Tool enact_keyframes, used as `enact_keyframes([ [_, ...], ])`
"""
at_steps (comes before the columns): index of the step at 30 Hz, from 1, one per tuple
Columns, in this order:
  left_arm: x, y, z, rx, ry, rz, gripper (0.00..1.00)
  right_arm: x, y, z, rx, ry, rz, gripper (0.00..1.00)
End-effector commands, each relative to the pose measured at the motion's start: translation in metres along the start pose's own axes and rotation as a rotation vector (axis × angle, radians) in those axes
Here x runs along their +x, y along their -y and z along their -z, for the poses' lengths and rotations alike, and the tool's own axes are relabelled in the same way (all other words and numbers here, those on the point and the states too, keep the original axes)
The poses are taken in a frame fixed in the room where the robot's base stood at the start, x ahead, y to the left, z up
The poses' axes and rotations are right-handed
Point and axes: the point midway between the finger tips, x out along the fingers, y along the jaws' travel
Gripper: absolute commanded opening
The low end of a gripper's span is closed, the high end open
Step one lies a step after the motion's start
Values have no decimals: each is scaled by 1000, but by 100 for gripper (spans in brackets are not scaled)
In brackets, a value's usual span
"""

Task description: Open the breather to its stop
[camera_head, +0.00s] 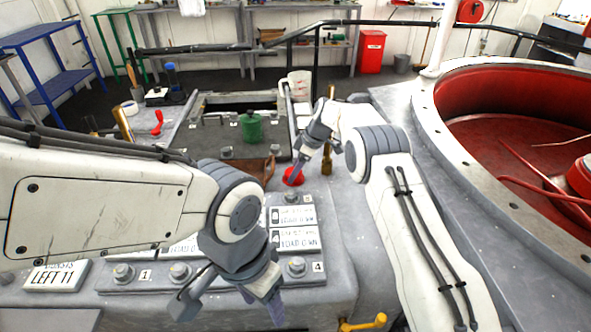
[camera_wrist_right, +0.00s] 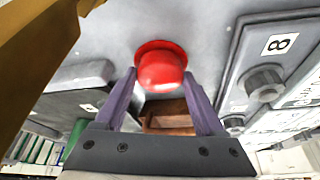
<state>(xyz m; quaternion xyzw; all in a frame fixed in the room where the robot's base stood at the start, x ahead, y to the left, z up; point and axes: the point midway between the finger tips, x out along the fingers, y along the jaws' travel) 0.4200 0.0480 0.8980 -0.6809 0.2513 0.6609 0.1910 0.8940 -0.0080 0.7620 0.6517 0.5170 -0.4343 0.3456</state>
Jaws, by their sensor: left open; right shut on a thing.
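The red domed cap (camera_head: 293,177), which looks like the breather, sits on the grey deck just right of the dark hatch. In the right wrist view the cap (camera_wrist_right: 160,68) shows as a round red dome with a wider rim. My right gripper (camera_head: 299,168) comes down on it from above, and its two purple fingers (camera_wrist_right: 163,100) are shut on the cap's sides. How far the cap is turned or lifted cannot be told. My left gripper (camera_head: 230,300) is open and empty, low over the numbered bolt strip at the front.
A brass post (camera_head: 327,160) stands close right of the cap; a green cylinder (camera_head: 251,127) stands on the hatch behind. Label plates (camera_head: 296,238) and bolts lie in front. A yellow handle (camera_head: 362,323) is at the front edge. The big red-lined ring (camera_head: 440,95) fills the right.

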Motion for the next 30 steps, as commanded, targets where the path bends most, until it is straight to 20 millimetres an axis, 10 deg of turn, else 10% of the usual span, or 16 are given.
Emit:
enact_keyframes([
  [14,0,0,0,0,0,0,60,-6,0,2,0,2,0,84],
  [20,-1,0,0,0,0,0,60,-40,0,14,0,3,0,84],
  [30,9,1,0,0,0,0,60,-96,21,-30,5,4,0,84],
])
